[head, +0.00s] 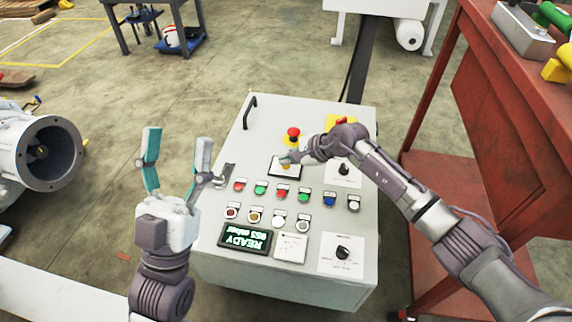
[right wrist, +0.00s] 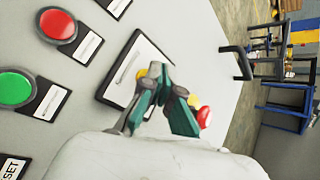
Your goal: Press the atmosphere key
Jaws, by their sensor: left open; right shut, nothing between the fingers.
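The grey control panel (head: 215,205) carries rows of coloured keys, and their small labels are too small to read, so I cannot tell which is the atmosphere key. My right gripper (head: 286,160) is shut and empty, its tips over a black-edged white plate (head: 278,174) in the panel's upper middle. In the right wrist view the shut fingertips (right wrist: 157,70) overlap that plate (right wrist: 118,88) and hide part of it; I cannot tell whether they touch. My left gripper (head: 178,140) is open and empty, left of the panel's key rows.
A red emergency knob (head: 293,132) stands just above my right gripper. Dark rotary knobs (head: 344,169) sit at the right, and a green-lit display (head: 244,238) reads READY. A red bench (head: 490,110) is close on the right. A grey metal cylinder (head: 48,152) stands at the left.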

